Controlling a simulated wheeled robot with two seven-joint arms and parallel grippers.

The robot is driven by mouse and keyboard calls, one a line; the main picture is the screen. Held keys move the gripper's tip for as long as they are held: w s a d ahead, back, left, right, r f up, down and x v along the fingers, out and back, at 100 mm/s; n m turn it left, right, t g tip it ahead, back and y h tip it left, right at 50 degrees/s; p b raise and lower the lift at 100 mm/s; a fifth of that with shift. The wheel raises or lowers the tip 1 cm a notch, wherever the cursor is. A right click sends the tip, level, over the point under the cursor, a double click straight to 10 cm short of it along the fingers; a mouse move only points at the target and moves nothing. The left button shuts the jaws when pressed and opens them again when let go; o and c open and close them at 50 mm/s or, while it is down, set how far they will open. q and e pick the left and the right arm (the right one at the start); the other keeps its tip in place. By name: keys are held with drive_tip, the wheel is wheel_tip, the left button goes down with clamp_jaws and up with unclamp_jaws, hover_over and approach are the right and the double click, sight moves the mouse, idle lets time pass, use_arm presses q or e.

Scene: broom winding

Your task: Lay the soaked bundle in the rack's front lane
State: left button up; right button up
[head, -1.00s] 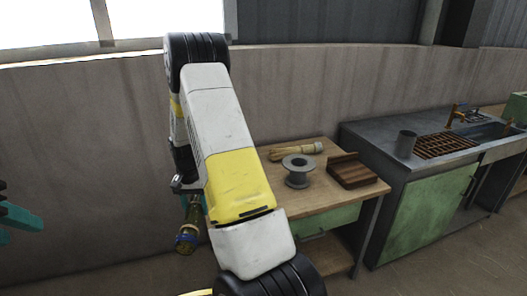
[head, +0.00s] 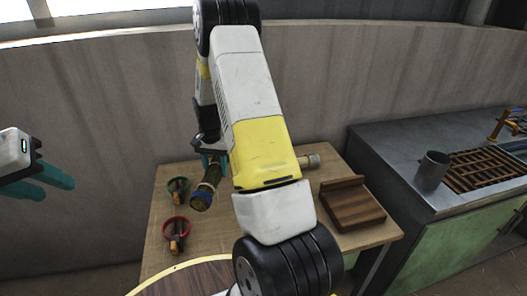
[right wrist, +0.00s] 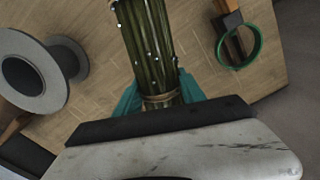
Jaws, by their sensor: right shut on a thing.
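In the right wrist view, the bundle (right wrist: 148,45) carries pale drops and a tan tie, with teal fingers on both sides. A brown slatted rack (head: 487,170) lies on the metal counter at the right. I cannot tell its lanes apart. My left gripper (head: 58,187) is open and empty at the far left, away from the table.
A dark wooden block (head: 354,206) with a raised edge sits on the table's right. Green (head: 178,184) and red (head: 175,220) rings with tools lie left. A grey spool (right wrist: 36,74) shows in the wrist view. A grey cup (head: 432,170) stands beside the rack.

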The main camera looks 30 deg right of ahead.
hover_over(221, 195)
wheel_tip(221, 195, down, 6)
drive_tip(key=shift+d+r, duration=0.1)
drive_tip(key=shift+f, duration=2.05)
drive_tip(key=o, duration=1.4)
drive_tip(key=shift+f, duration=0.15)
drive_tip(key=shift+o, duration=0.2)
